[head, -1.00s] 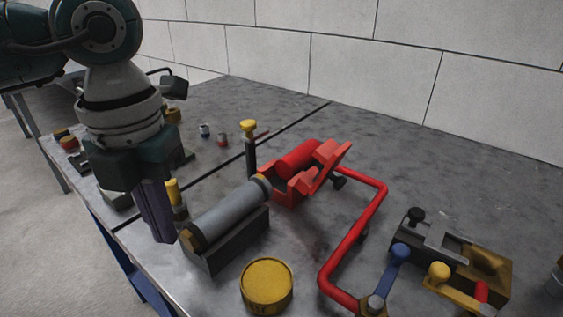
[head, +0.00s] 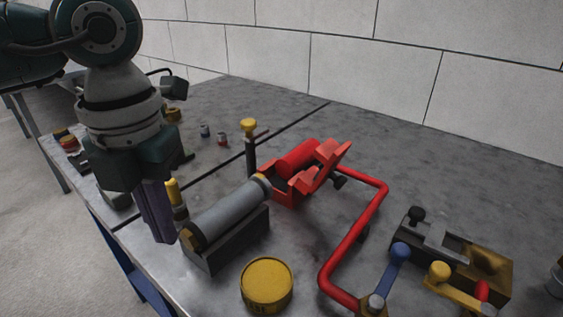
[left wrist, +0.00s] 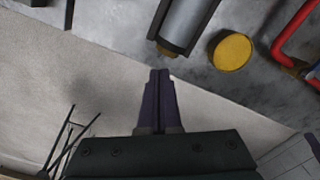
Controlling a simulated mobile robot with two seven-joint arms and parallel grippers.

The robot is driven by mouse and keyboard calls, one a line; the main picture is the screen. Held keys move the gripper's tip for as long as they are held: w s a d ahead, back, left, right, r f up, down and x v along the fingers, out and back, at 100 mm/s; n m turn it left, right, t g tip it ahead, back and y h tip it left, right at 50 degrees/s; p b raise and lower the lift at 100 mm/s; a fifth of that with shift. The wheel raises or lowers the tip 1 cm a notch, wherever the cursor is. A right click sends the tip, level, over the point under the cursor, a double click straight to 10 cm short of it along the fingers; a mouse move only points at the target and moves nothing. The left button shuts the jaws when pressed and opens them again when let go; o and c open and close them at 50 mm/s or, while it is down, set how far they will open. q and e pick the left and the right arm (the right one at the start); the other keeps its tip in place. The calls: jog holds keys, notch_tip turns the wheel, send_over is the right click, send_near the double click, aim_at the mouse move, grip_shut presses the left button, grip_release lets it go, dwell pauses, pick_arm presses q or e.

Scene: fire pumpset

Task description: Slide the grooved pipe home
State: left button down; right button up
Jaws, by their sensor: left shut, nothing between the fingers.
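The grooved pipe (head: 225,216) is a grey cylinder with a dark band and a brass-coloured near end. It lies in a dark cradle (head: 236,243), its far end close to a red clamp-like fitting (head: 290,183) with a red pipe stub (head: 298,158). Whether the pipe touches the stub I cannot tell. My left gripper (head: 165,238) is shut and empty, pointing down just left of the pipe's near end. In the left wrist view the gripper (left wrist: 159,75) has its fingers together, apart from the pipe (left wrist: 187,22). My right gripper is not in view.
A yellow tin (head: 266,285) stands right of the cradle. A yellow-topped post (head: 250,150) stands beyond the pipe. The table edge lies close under my left gripper.

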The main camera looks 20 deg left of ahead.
aim_at(182, 227)
pick_arm(q)
jog(key=shift+f+b, duration=1.2)
jog(key=shift+f, duration=0.25)
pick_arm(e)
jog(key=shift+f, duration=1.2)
pick_arm(q)
jog(key=shift+f, duration=0.15)
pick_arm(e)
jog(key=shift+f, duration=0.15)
pick_arm(q)
jog(key=shift+w+d+b, duration=0.3)
jog(key=shift+w+b, duration=0.3)
jog(key=shift+w, duration=0.05)
jog(key=shift+w+d+b, duration=0.25)
jog(key=shift+w+b, duration=0.3)
jog(key=shift+w, duration=0.1)
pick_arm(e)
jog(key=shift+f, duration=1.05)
pick_arm(q)
jog(key=shift+s+a+p, duration=0.15)
jog(key=shift+s+p, duration=0.15)
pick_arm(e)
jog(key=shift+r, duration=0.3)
pick_arm(q)
jog(key=shift+a, duration=0.15)
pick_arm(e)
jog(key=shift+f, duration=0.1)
